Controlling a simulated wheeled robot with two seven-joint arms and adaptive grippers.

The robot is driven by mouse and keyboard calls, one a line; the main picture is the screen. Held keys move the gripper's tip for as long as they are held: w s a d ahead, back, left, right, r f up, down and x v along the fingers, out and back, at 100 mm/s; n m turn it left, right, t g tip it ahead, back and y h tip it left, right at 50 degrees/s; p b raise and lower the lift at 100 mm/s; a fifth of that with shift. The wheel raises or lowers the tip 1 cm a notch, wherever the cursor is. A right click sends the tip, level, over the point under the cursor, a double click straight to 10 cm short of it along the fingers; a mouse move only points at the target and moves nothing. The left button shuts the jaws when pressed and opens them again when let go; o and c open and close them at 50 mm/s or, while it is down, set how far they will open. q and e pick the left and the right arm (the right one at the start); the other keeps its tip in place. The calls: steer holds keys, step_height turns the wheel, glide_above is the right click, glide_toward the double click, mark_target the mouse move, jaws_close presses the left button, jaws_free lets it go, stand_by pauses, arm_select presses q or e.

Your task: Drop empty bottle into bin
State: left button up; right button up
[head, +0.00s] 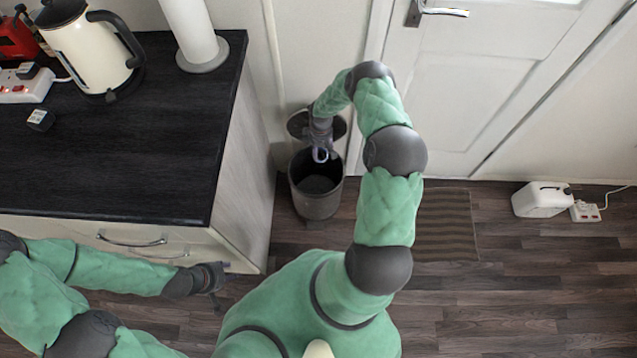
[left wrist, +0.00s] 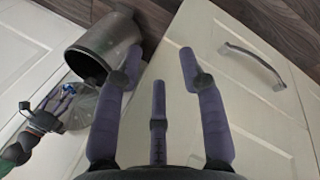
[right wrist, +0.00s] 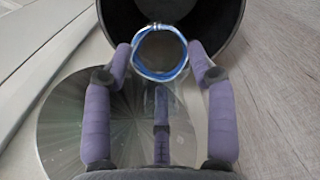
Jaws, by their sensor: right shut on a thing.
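The bin (head: 316,200) is a dark round pedal bin on the floor beside the counter, with its lid (head: 297,124) raised. It also shows in the left wrist view (left wrist: 103,47), and its dark inside fills the top of the right wrist view (right wrist: 222,22). My right gripper (head: 320,150) is over the bin's opening, shut on a clear bottle with a blue-ringed end (right wrist: 160,52). The bottle's end points toward the bin's inside; much of its body is hard to make out. My left gripper (head: 218,285) is open and empty in front of the cabinet drawers (left wrist: 250,85).
A black counter (head: 150,150) stands left of the bin, holding a white kettle (head: 88,45), a paper roll (head: 192,35) and a socket strip (head: 25,85). A closed white door (head: 460,90) is behind. A striped mat (head: 447,225) and a white container (head: 540,199) lie right on the floor.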

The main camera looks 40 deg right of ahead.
steer(key=shift+f+b, duration=1.5)
steer(key=shift+f, duration=1.1)
steer(key=o, duration=0.8)
steer(key=shift+o, duration=0.2)
steer(key=shift+r, duration=0.1)
step_height(320, 180, up, 12)
steer(key=shift+f, duration=0.1)
